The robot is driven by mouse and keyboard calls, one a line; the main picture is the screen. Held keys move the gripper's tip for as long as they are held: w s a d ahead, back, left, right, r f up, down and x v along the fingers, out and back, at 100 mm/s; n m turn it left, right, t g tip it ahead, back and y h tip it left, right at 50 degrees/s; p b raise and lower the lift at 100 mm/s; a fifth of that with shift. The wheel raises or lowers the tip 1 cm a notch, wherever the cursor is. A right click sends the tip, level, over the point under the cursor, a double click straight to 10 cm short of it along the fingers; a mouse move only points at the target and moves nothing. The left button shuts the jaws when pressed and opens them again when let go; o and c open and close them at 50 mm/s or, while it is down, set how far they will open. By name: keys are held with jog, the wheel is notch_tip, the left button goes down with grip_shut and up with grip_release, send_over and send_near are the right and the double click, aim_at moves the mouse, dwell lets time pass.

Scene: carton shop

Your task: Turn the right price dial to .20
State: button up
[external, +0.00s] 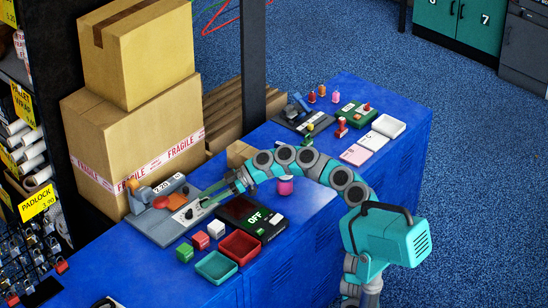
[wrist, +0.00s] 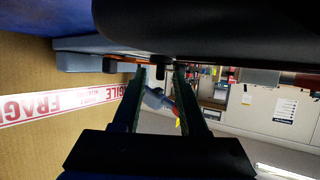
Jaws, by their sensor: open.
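The grey price device (external: 158,226) lies on the blue bench beside the cartons. It has a small display panel (external: 168,184) that seems to read 2.20, an orange part, a red round part and a pale plate with dark dials (external: 189,213). My gripper (external: 208,200) reaches in from the right, low over the plate's right end, and partly hides the right dial. In the wrist view my two fingers (wrist: 160,76) are apart, with a small dark knob-like shape between or just beyond their tips. I cannot tell contact or the dial's exact setting.
Stacked cartons (external: 130,125) stand behind the device. Red, green and white small boxes (external: 200,240), trays (external: 216,267) and a dark OFF-marked device (external: 262,226) lie in front and right. A pink jar (external: 286,186) stands under my arm. More small goods fill the bench's far end.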

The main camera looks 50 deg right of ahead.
jog(key=v, duration=0.7)
jog(key=shift+s+d+r, duration=0.15)
jog(key=shift+d, duration=0.05)
jog(key=s+a+r+g+h+p, duration=0.15)
jog(key=s+a, duration=0.25)
jog(key=s, duration=0.4)
jog(key=s+a+r+g+p, duration=0.1)
jog(key=s+a+g+p, duration=0.25)
jog(key=s, duration=0.35)
jog(key=s+a+r+g+h+p, duration=0.1)
jog(key=s+a, duration=0.4)
jog(key=s, duration=0.3)
jog(key=s+d+f+m+g+h, duration=0.1)
jog(key=s+d+f+m+h, duration=0.3)
jog(key=f, duration=0.8)
jog(key=s+d+f+m+g+h, duration=0.1)
jog(key=s+d+f+m+h, duration=0.4)
jog(key=s+d+f+m, duration=0.3)
jog(key=s+d+f, duration=0.3)
jog(key=d+f, duration=0.1)
jog(key=shift+s+f+g+p, duration=0.3)
jog(key=shift+s+f, duration=0.05)
jog(key=shift+s, duration=0.05)
